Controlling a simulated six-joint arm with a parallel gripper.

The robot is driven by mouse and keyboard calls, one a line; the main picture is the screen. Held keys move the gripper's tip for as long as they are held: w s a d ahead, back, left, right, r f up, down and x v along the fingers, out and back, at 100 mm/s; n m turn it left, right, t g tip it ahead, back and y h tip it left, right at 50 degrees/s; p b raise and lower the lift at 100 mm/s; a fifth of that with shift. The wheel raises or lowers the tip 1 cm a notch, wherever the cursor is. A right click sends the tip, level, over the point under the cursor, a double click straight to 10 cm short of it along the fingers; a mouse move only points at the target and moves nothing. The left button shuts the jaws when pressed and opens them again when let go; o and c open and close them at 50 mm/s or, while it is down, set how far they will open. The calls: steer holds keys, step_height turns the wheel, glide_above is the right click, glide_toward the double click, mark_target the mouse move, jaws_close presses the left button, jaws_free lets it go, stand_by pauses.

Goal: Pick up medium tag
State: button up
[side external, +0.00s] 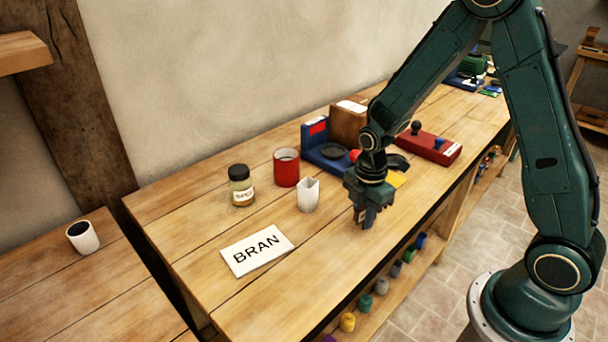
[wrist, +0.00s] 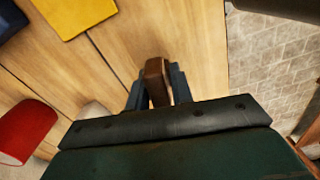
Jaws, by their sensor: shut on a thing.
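My gripper (side external: 363,221) points down at the front part of the bench (side external: 310,270), to the right of the white paper cup. In the wrist view my gripper (wrist: 157,84) is shut on a small brown piece (wrist: 155,72) that stands between the two fingers. I see no writing on it, and I cannot tell by its look whether it is the medium tag. Whether it touches the bench top is unclear. A white card marked BRAN (side external: 257,250) lies flat on the bench, left of my gripper and apart from it.
A white paper cup (side external: 308,195), a red mug (side external: 286,168) and a dark-lidded jar (side external: 241,187) stand left of my gripper. A blue scale (side external: 318,145) and a red block with knobs (side external: 430,146) are behind. The bench's front edge is close by.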

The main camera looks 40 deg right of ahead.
mark_target(365, 206)
step_height(365, 206, up, 19)
steer(key=shift+r, duration=0.2)
stand_by(0.5)
stand_by(0.5)
